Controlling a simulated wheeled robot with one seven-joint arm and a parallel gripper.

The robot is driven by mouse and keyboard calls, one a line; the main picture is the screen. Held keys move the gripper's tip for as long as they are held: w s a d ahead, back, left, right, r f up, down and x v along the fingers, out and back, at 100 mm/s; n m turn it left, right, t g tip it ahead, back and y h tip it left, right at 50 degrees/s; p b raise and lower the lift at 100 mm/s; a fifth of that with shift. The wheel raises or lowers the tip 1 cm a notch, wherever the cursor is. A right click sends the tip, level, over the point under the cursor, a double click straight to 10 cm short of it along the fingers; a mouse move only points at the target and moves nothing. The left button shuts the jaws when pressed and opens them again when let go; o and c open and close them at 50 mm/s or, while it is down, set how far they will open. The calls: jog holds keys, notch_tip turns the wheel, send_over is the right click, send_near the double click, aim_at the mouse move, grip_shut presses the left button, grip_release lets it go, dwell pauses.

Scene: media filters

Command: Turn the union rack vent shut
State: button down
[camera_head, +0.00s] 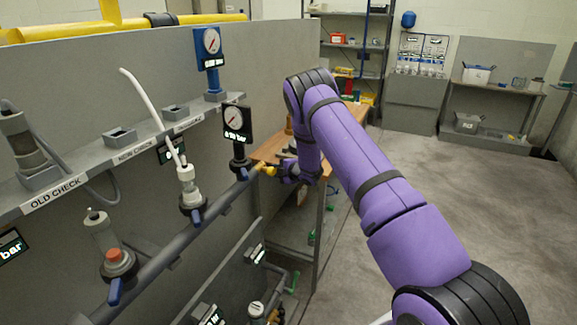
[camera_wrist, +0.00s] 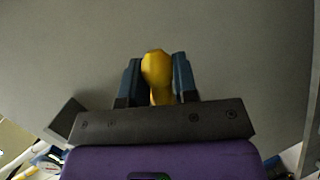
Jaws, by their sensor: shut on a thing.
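A yellow handle (camera_head: 267,170) sits at the right end of the grey pipe (camera_head: 160,262) on the wall rack, and it looks like the vent handle. No label naming it is readable. My gripper (camera_head: 275,170) reaches it from the right, below and right of a pressure gauge (camera_head: 236,118). In the wrist view the blue fingers of my gripper (camera_wrist: 156,70) are closed on both sides of the yellow handle (camera_wrist: 157,66). The handle's base and how far it is turned are hidden or too small to tell.
Blue valve levers (camera_head: 115,291) hang along the pipe at left. A second gauge (camera_head: 208,42) stands higher on the shelf. A wooden-topped bench (camera_head: 345,130) stands just behind my gripper. The concrete floor (camera_head: 440,190) at right is open.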

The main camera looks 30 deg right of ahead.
jog(key=shift+s+a+f+m+g+y, duration=0.15)
jog(key=shift+a+f+m+g+y, duration=0.1)
jog(key=shift+f+m+g, duration=0.25)
jog(key=shift+s+a+f+m+g+y, duration=0.1)
jog(key=shift+f+m+g+y, duration=0.2)
jog(key=shift+m, duration=0.4)
jog(key=shift+s+a+f+m+g+y, duration=0.35)
jog(key=shift+a+m+g+y, duration=0.3)
jog(key=shift+m, duration=0.4)
jog(key=shift+s+a+f+m+g+y, duration=0.2)
jog(key=shift+s+a+m+g+y, duration=0.4)
jog(key=shift+m, duration=0.5)
jog(key=shift+s+a+f+m+g+y, duration=0.35)
jog(key=shift+m+y, duration=0.45)
jog(key=shift+m, duration=0.25)
jog(key=c, duration=0.9)
grip_release()
jog(key=shift+a, duration=0.1)
jog(key=v, duration=1.1)
